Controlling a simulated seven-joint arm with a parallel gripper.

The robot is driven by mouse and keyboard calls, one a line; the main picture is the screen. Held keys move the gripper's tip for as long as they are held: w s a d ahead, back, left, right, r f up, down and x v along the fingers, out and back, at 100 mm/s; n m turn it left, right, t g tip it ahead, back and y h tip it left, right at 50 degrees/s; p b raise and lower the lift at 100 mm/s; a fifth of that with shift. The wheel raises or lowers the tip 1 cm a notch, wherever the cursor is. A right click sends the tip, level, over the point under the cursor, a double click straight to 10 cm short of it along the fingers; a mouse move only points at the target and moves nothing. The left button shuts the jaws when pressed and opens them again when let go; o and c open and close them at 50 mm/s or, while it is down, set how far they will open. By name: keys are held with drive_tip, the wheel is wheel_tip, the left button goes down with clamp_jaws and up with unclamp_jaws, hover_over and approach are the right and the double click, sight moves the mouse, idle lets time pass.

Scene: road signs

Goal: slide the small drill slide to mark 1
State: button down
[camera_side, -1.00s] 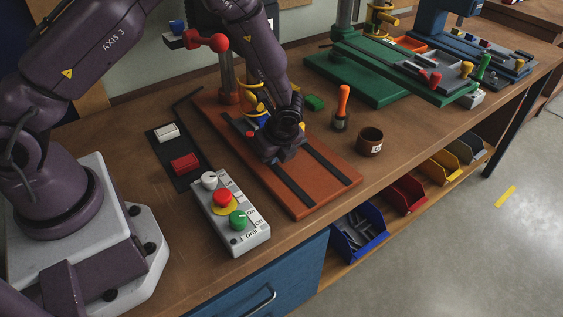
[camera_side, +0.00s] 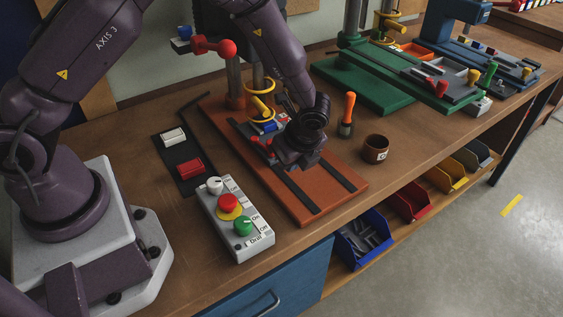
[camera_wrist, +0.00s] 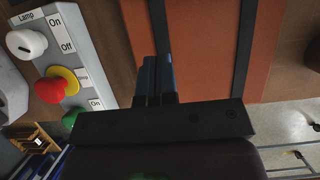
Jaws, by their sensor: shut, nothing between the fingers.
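The small drill has an orange-red base (camera_side: 294,206) with two dark rails, and a grey column with a red ball lever (camera_side: 227,49). A yellow handle (camera_side: 262,107) and a small blue, red and white part (camera_side: 266,128) show above the base, just left of my gripper. These may belong to the slide; my wrist hides much of that area. My gripper (camera_side: 297,163) is low over the base, on the right of these parts. In the wrist view its fingers (camera_wrist: 158,65) are together, empty, over the orange-red base (camera_wrist: 205,50). I cannot make out mark 1.
A grey control box (camera_side: 236,222) with red and green buttons stands left of the base. A black plate with switches (camera_side: 180,160) lies behind it. An orange-handled tool (camera_side: 348,112) and a brown cup (camera_side: 375,149) stand right. A green drill base (camera_side: 365,85) is farther back.

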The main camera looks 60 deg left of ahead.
sight(277, 167)
drive_tip(key=d+v, duration=0.1)
drive_tip(key=v, duration=0.5)
drive_tip(key=x, duration=0.9)
drive_tip(key=shift+w+a+f, duration=0.15)
drive_tip(key=shift+w+a, duration=0.05)
drive_tip(key=shift+w, duration=0.15)
drive_tip(key=a, duration=0.3)
drive_tip(key=shift+a+f, duration=0.15)
drive_tip(key=shift+f, duration=0.1)
drive_tip(key=shift+a, duration=0.45)
drive_tip(key=shift+a, duration=0.75)
drive_tip(key=shift+d, duration=0.1)
